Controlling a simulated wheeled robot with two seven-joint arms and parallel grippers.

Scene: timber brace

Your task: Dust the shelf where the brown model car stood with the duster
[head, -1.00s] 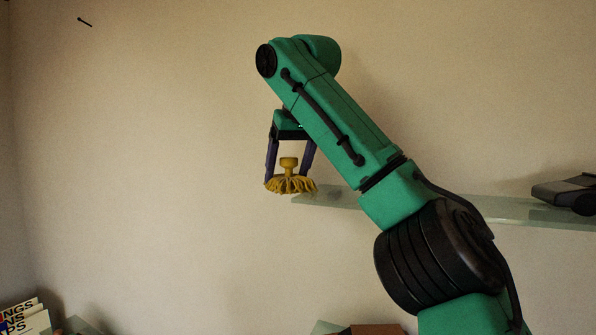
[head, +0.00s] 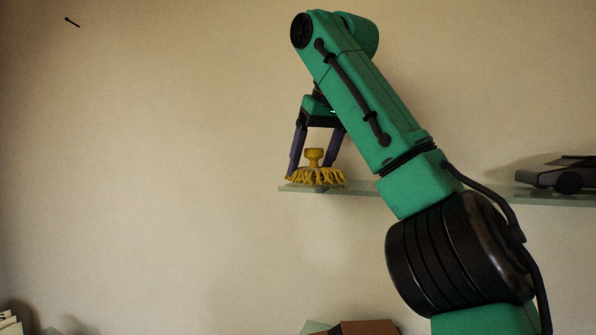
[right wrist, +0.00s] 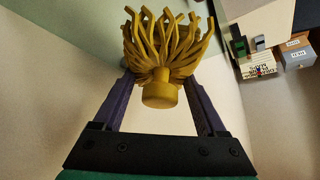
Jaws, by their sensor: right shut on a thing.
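My right gripper (head: 313,172) is shut on the yellow duster (head: 314,178), a short knob handle above a head of thick strands. In the head view the strands overlap the left end of the pale glass shelf (head: 364,189); they look to be at its surface, but I cannot be sure of contact. In the right wrist view, the duster (right wrist: 158,92) sits between the two purple fingers, strands pointing away. No model car stands on the shelf's visible left part. A dark model car (head: 556,174) stands farther right on it. My left gripper is out of view.
My right arm hides part of the shelf's middle. A brown object (head: 368,327) shows at the bottom edge, too cut off to tell. The right wrist view shows lettered boxes or books (right wrist: 260,67) at the right. The wall left of the shelf is bare, except for a small dark peg (head: 72,22).

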